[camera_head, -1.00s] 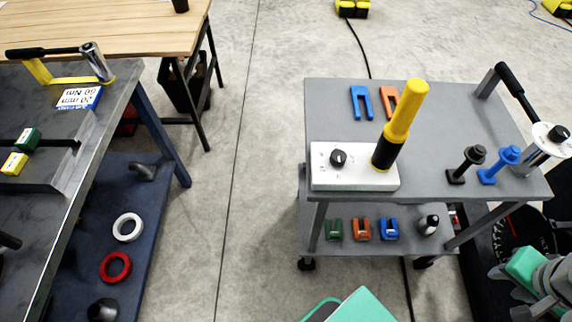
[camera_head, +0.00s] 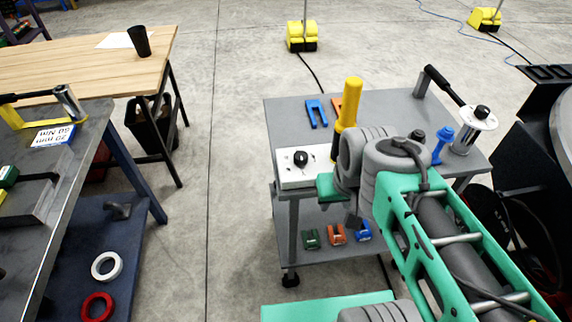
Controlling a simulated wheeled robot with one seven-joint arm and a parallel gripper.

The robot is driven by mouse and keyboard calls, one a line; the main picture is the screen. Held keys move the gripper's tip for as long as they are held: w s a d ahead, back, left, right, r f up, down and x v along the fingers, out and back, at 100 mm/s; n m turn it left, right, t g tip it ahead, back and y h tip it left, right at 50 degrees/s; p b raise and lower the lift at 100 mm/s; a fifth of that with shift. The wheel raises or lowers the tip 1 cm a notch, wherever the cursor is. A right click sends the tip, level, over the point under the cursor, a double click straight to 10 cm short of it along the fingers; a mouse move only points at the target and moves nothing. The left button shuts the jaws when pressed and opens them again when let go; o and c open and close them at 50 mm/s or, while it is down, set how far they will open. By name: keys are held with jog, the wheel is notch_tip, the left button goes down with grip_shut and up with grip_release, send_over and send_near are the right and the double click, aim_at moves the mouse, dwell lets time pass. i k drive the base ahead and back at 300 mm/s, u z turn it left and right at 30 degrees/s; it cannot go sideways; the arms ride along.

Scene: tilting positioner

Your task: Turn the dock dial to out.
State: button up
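The dial is a black round knob (camera_head: 300,158) on top of a white box (camera_head: 291,181) at the front left corner of the grey cart. Its small markings are too fine to read. My green and grey arm comes in from the lower right. Its grey wrist is over the cart's front edge, just right of the white box and covering its right end. The fingers of my gripper cannot be made out, so whether it is open or shut does not show. Nothing of mine touches the knob as far as I can see.
A yellow and black upright handle (camera_head: 347,115) stands right behind the box. A blue forked piece (camera_head: 316,113) lies behind it, with an orange one partly hidden. A blue post (camera_head: 441,144) and a crank handle (camera_head: 457,102) stand at right. A dark workbench (camera_head: 82,142) is at left.

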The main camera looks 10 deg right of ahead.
aim_at(300, 157)
jog(key=z, duration=2.1)
jog(key=k, duration=0.9)
jog(key=u, duration=1.6)
jog(key=i, duration=0.5)
